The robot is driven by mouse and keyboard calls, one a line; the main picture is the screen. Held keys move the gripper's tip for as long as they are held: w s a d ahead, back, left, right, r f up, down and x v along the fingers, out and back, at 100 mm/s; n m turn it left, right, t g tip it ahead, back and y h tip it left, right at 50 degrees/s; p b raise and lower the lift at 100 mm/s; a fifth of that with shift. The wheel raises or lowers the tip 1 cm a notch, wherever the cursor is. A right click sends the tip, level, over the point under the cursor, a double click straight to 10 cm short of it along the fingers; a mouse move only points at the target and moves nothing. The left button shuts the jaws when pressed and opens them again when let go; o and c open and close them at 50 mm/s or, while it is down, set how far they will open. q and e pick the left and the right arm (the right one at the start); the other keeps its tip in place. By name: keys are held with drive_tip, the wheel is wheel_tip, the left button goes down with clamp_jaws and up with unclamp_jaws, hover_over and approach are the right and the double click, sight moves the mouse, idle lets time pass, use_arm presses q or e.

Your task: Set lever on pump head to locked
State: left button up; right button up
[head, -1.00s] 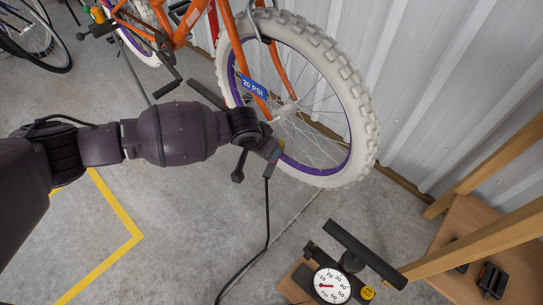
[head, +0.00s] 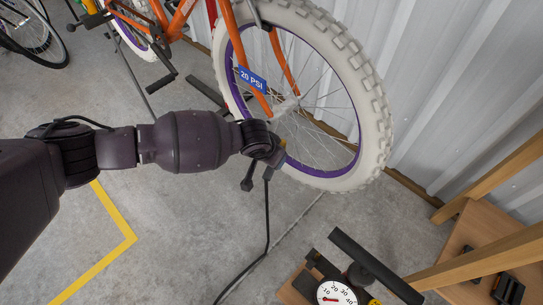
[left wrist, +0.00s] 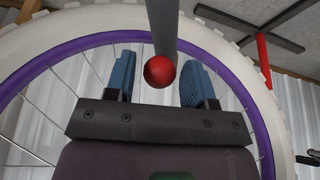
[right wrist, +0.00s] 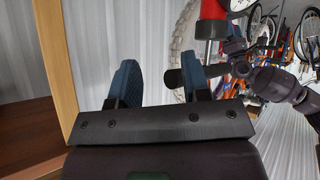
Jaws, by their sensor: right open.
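The orange bike's wheel (head: 381,121) with white tyre and purple rim stands by the wall. My left gripper (head: 273,158) is at the lower part of this wheel, mostly hidden by its wrist in the head view. In the left wrist view its two blue-padded fingers (left wrist: 158,82) are open. A red ball (left wrist: 159,71) on a grey bar (left wrist: 162,25), apparently the lever, shows between them with gaps on both sides. A black hose (head: 267,215) hangs below the gripper; the pump head is not clear. My right gripper (right wrist: 162,85) is open, with a dark bar end (right wrist: 188,77) by its fingers.
The floor pump's black handle (head: 376,264) and white gauge (head: 336,295) are at the lower right. A wooden frame (head: 490,262) stands at the right edge. Clear concrete with a yellow line (head: 118,232) is at the lower left.

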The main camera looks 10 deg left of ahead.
use_arm(q)
drive_tip(key=c, duration=0.7)
drive_tip(key=shift+t+p, duration=0.3)
drive_tip(key=shift+p, duration=0.25)
drive_tip(key=shift+s+f+p, duration=0.1)
drive_tip(key=shift+f+p, duration=0.05)
drive_tip(key=shift+p, duration=0.15)
drive_tip(key=shift+f, duration=0.15)
use_arm(e)
drive_tip(key=shift+r+g, duration=0.2)
drive_tip(key=shift+g, duration=0.1)
use_arm(q)
drive_tip(key=shift+f+t, duration=0.1)
drive_tip(key=shift+t, duration=0.2)
use_arm(e)
drive_tip(key=shift+s+f+n, duration=0.1)
drive_tip(key=shift+f+n, duration=0.05)
drive_tip(key=shift+n, duration=0.15)
use_arm(q)
drive_tip(key=o, duration=0.9)
drive_tip(key=shift+s+a, duration=0.1)
drive_tip(key=shift+o, duration=0.2)
use_arm(e)
drive_tip(key=shift+a, duration=0.1)
